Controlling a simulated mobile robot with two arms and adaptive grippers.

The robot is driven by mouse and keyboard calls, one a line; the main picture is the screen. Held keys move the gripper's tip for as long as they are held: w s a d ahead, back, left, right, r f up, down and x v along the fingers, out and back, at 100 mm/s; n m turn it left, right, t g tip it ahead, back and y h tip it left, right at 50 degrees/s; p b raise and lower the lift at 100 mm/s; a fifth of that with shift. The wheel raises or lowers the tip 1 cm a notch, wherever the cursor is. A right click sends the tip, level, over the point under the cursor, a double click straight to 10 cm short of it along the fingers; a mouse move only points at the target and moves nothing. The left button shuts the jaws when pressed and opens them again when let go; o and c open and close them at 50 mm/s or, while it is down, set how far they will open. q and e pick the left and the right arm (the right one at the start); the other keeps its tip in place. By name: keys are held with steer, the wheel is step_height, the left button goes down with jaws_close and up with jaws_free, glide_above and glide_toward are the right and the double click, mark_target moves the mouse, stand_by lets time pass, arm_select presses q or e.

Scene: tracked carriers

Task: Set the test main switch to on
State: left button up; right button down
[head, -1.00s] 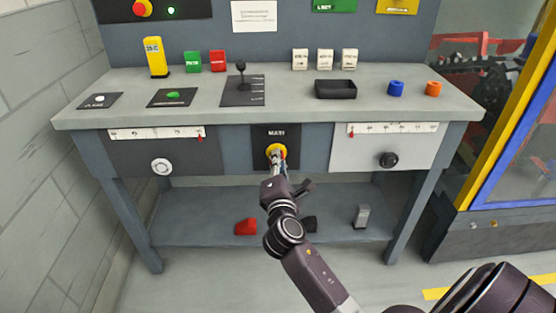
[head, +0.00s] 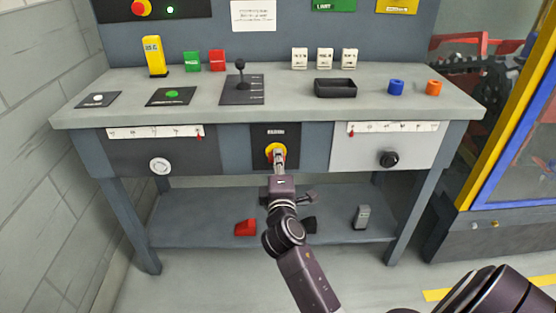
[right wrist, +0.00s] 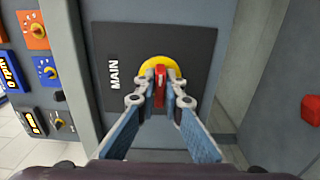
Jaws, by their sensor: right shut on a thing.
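The main switch is a yellow disc (head: 269,151) with a red handle (right wrist: 159,84), on a dark panel (right wrist: 205,45) in the middle of the bench front. The label MAIN (right wrist: 114,72) is on the panel; in the right wrist view it runs sideways, left of the disc. My right gripper (head: 279,158) is at the switch, and the right wrist view shows its two fingers (right wrist: 159,92) closed on either side of the red handle. In that view the handle lies upright between the fingertips. The head view hides most of the handle behind the gripper. My left gripper is not in view.
A dial (head: 160,165) and a black knob (head: 389,159) sit on panels either side. A shelf (head: 190,222) below holds small objects.

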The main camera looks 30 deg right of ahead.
steer(key=c, duration=2)
jaws_free()
steer(key=shift+c, duration=0.2)
steer(key=v, duration=0.7)
steer(key=shift+s, duration=0.3)
steer(key=shift+f, duration=0.1)
